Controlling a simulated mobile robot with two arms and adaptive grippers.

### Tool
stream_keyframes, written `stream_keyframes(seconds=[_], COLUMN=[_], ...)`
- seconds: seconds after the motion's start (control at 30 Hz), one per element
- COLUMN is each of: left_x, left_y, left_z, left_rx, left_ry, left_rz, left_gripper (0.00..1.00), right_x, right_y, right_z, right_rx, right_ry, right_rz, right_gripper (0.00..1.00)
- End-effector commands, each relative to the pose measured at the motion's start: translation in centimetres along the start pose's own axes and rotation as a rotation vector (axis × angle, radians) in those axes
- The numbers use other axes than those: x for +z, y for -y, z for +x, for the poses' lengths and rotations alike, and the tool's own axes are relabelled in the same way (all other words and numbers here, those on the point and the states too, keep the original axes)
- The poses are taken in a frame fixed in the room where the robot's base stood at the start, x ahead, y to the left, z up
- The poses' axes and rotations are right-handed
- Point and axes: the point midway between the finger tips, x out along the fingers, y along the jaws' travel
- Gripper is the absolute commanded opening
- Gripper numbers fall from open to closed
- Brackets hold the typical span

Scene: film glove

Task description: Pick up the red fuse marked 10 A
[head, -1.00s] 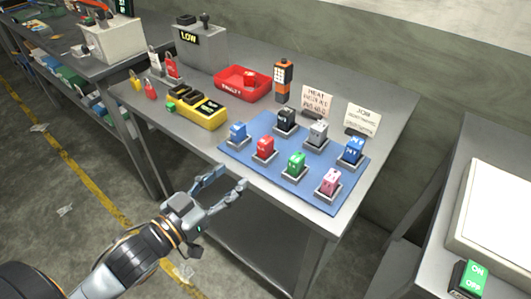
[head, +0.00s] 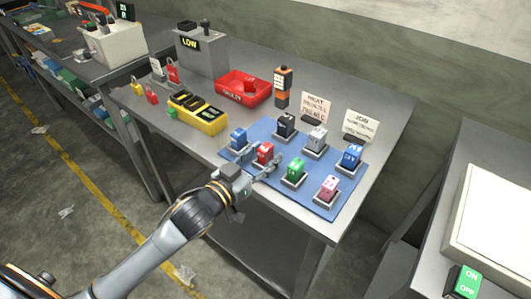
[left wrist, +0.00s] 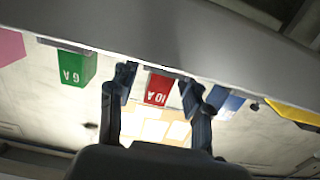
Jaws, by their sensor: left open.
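The red fuse (head: 264,152) stands in a holder on the blue mat (head: 318,196) near the table's front edge. In the left wrist view the red fuse (left wrist: 159,90) shows upside down with the marking 10 A. My left gripper (head: 262,162) is open, with its fingers at the front of the red fuse. In the left wrist view the left gripper (left wrist: 156,98) has one finger on each side of the red fuse, apart from it as far as I can see. The right gripper is not in view.
A blue fuse (head: 238,139) stands left of the red one and a green fuse (head: 294,171) right of it. Black, white, pink and another blue fuse share the mat. A yellow case (head: 198,113) and a red tray (head: 243,88) lie behind on the left.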

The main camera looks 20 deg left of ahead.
Motion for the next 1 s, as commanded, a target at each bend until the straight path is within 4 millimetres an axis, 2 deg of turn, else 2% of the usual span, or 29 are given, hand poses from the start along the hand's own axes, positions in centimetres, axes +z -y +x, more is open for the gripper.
stream_keyframes(seconds=[0.1,0.33,0.37,0.5,0.6,1.0], left_x=[-0.03,0.06,0.05,0.05,0.05,-0.53], left_y=[0.0,-0.02,-0.02,-0.02,-0.02,-0.02], left_z=[0.95,1.05,1.04,1.03,1.02,1.01], left_rx=[0.0,0.0,0.0,0.0,0.0,0.001], left_ry=[0.0,0.001,0.001,0.001,0.001,-0.003], left_rz=[0.0,0.0,0.0,0.0,0.0,0.001], left_gripper=[0.49,0.49,0.45,0.16,0.0,0.0], right_x=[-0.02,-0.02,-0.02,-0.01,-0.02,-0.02], right_y=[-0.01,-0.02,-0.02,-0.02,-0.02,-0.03], right_z=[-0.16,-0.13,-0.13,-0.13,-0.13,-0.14], right_rx=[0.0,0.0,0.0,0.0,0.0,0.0], right_ry=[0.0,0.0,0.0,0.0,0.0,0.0], right_rz=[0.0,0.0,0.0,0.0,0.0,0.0], right_gripper=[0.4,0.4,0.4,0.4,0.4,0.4])
